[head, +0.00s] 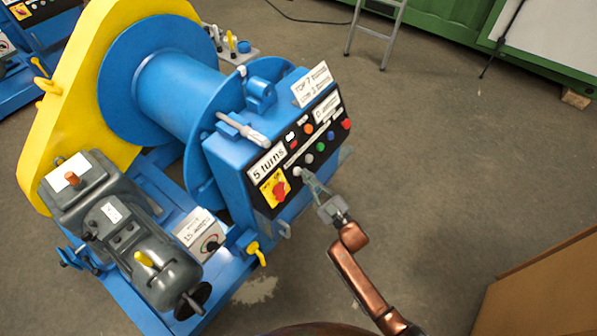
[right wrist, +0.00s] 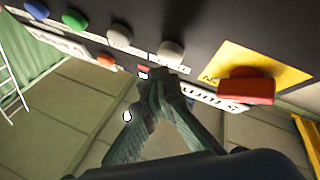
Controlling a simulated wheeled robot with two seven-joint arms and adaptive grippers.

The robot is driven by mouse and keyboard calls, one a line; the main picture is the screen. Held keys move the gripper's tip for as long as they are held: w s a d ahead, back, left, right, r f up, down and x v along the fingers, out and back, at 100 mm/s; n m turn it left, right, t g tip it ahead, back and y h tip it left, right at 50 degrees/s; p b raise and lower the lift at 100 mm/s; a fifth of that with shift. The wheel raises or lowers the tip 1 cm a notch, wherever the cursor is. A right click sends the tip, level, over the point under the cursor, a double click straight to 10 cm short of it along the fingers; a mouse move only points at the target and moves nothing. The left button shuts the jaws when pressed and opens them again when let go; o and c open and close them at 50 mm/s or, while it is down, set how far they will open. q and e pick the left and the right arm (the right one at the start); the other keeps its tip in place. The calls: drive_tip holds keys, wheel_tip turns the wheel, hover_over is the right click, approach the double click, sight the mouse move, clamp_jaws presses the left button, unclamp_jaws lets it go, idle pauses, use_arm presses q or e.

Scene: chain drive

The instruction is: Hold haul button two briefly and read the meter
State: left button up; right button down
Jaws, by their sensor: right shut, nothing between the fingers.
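The control panel (head: 310,150) on the blue winch box carries a slanted row of round buttons. A white button (head: 297,171) is at the lower left, then a grey button (head: 309,158), a green, a blue and a red one. My right gripper (head: 304,173) is shut and empty, its fingertips at the white button. In the right wrist view its tips (right wrist: 160,76) are just below the end white button (right wrist: 171,53); I cannot tell whether they touch. The button numbers are unreadable. My left gripper is out of view.
A red rotary switch (head: 280,190) on a yellow plate is close to the fingers. A blue drum (head: 165,80), yellow guard (head: 70,90) and grey motor (head: 125,225) stand left. Cards reading "5 turns" and "TOP 7" are on the box.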

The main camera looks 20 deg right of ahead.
drive_tip(key=shift+w+a+f, duration=0.1)
drive_tip(key=shift+w+a, duration=0.1)
drive_tip(key=shift+w, duration=0.05)
drive_tip(key=shift+w+a+f+b, duration=0.3)
drive_tip(key=shift+w+b, duration=0.05)
idle(0.9)
drive_tip(key=shift+r, duration=0.1)
idle(3.2)
drive_tip(key=shift+s+d+r+p, duration=0.4)
drive_tip(key=shift+s+d+p, duration=0.15)
drive_tip(key=shift+s+p, duration=0.15)
